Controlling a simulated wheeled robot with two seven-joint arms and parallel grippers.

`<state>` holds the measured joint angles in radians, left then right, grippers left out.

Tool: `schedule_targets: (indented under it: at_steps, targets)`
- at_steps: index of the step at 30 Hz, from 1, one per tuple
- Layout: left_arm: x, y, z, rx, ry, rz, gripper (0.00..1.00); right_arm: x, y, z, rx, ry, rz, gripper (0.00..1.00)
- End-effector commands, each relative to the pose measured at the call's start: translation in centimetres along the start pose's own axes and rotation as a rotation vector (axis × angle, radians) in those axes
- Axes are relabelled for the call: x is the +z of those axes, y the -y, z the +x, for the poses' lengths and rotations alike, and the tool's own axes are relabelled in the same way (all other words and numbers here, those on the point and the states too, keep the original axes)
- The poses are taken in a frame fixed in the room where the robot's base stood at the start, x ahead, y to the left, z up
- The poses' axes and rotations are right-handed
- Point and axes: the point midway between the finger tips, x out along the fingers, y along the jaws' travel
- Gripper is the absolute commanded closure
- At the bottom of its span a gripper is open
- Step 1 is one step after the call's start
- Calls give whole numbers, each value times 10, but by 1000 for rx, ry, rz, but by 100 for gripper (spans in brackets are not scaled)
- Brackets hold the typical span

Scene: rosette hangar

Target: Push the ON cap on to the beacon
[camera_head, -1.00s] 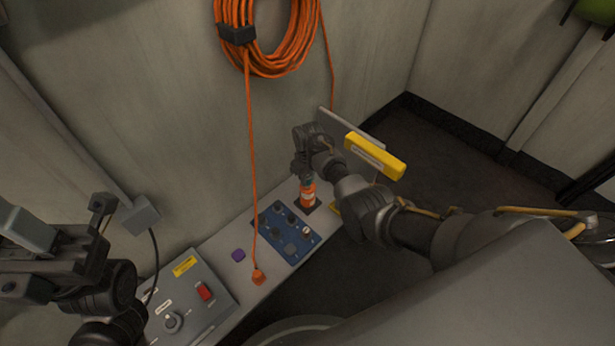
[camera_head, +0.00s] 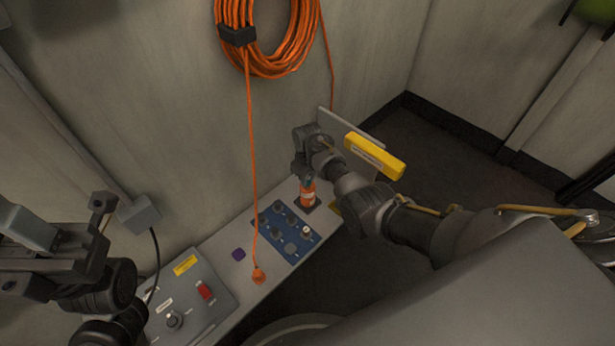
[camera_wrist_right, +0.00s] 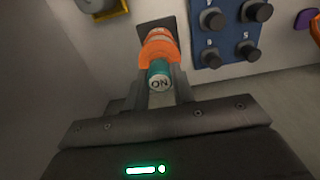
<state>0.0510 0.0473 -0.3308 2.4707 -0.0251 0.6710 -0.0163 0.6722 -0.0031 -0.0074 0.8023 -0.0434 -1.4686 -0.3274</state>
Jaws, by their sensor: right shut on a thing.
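The beacon (camera_head: 307,199), an orange cylinder with a white band, stands upright on a dark square base at the far end of the bench; it also shows in the right wrist view (camera_wrist_right: 158,50). The teal cap (camera_wrist_right: 160,78), marked ON on its pale end, is in line with the beacon's top. Whether it is fully seated cannot be told. My right gripper (camera_wrist_right: 162,92) is shut on the cap, above the beacon. In the head view, it partly hides the cap. My left gripper (camera_head: 65,235) is at the left, away from the beacon; its jaw opening is unclear.
A blue panel with dark knobs (camera_head: 287,232) lies beside the beacon. A grey box with a red switch (camera_head: 205,291) sits at the near end. A purple piece (camera_head: 239,254) and an orange plug (camera_head: 258,276) lie between. A coiled orange cable (camera_head: 268,45) hangs on the wall.

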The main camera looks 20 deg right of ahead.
Motion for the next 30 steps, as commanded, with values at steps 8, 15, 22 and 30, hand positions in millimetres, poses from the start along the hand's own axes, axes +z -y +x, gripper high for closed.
schedule_targets:
  at_steps: [8,15,22,30]
  targets:
    - [0,0,-1,0,0,0,64,0,0,5,0,1,0,100]
    - [0,0,-1,0,0,0,64,0,0,5,0,1,0,100]
    - [0,0,0,0,0,0,64,0,0,6,0,1,0,100]
    - [0,0,0,0,0,0,64,0,0,6,0,0,0,71]
